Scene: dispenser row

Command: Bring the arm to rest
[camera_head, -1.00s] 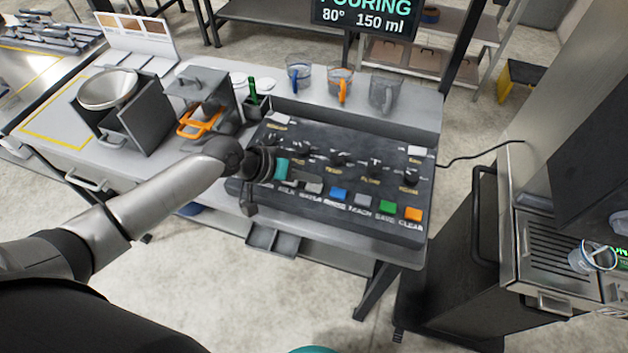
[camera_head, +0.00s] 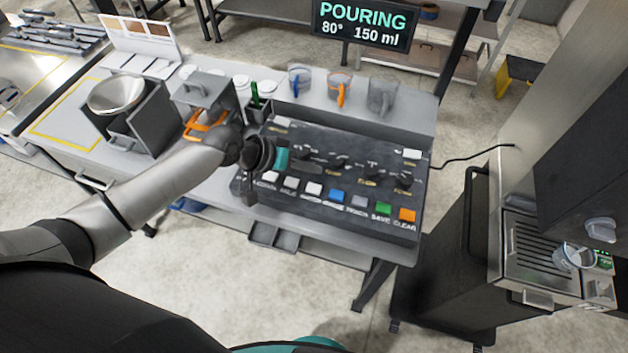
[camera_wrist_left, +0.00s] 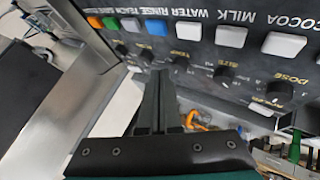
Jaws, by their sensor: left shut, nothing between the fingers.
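The panel carries white, blue, grey, green and orange buttons, with the blue one (camera_head: 337,195) near the middle. I cannot tell from these views whether the fingertips touch the panel. My right gripper is not in view.
A screen (camera_head: 364,22) reads POURING, 80°, 150 ml. A cup (camera_head: 572,256) stands at the machine on the right, above its slatted tray (camera_head: 529,247). Several jugs (camera_head: 340,90) stand behind the panel. A metal bowl (camera_head: 116,96) and orange-handled item (camera_head: 205,124) stand left, near my arm.

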